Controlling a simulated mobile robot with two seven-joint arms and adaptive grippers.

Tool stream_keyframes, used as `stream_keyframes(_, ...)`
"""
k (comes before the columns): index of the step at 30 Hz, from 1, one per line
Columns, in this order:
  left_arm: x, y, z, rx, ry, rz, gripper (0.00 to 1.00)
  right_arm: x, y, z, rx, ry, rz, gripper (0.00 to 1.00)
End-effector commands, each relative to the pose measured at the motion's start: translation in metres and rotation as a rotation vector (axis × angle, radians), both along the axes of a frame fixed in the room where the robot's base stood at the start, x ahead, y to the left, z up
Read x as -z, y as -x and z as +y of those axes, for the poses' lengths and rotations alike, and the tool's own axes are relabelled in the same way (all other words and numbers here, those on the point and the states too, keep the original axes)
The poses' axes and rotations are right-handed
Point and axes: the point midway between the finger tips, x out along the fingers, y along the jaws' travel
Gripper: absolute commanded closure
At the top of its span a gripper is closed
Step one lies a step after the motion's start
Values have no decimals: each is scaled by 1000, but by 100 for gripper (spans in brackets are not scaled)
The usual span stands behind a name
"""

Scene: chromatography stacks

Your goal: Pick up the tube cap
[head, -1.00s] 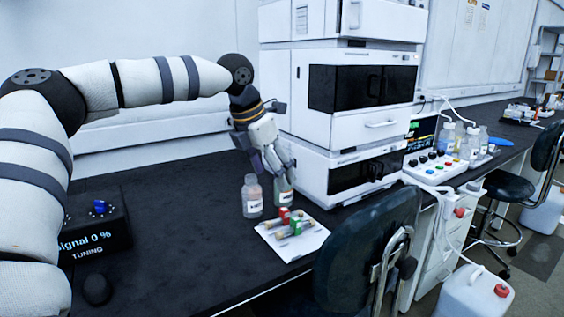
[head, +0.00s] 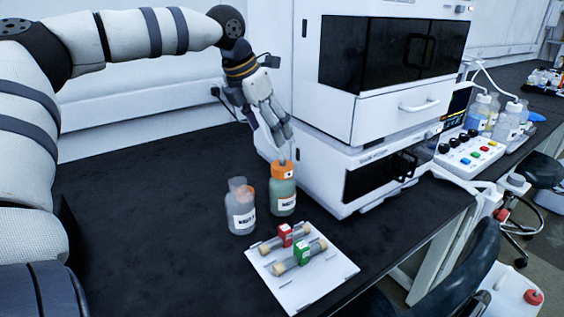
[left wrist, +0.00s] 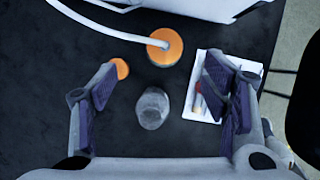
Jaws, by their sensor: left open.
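An orange cap (head: 283,168) with a white tube from its top sits on a bottle of greenish liquid (head: 283,192); in the left wrist view this cap (left wrist: 165,46) lies between and beyond the fingertips. A clear open bottle (head: 240,212) stands left of it, and its grey top (left wrist: 152,107) shows between the fingers. A second, smaller orange disc (left wrist: 119,68) is by the left fingertip in the wrist view, with orange partly hidden behind the clear bottle in the head view. My left gripper (head: 280,137) is open and empty, above the capped bottle. My right gripper is not in view.
A white tray (head: 300,296) with tubes and red and green blocks lies in front of the bottles. The white instrument stack (head: 330,165) stands close right of the gripper. The dark bench (head: 140,220) is clear to the left. A chair (head: 450,285) is at the front right.

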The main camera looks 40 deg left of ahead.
Motion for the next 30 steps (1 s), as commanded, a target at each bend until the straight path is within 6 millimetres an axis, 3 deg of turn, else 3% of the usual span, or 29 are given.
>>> stream_keyframes(1, 22, -5, 0, -1, 0, 20, 32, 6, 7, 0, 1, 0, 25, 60)
stream_keyframes(3, 36, -11, -1, 0, 1, 20, 32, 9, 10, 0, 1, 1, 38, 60)
stream_keyframes(8, 53, -19, -2, -1, 0, 14, 32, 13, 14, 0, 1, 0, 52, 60)
stream_keyframes(15, 94, -35, -9, -1, 0, 16, 32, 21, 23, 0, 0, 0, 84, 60)
stream_keyframes(23, 96, -39, -9, -2, 0, 6, 32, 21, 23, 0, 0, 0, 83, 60)
stream_keyframes(25, 96, -39, -9, -2, 0, 6, 41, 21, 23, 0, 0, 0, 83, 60)
stream_keyframes(30, 96, -38, -9, -2, 0, 7, 79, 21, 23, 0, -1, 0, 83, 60)
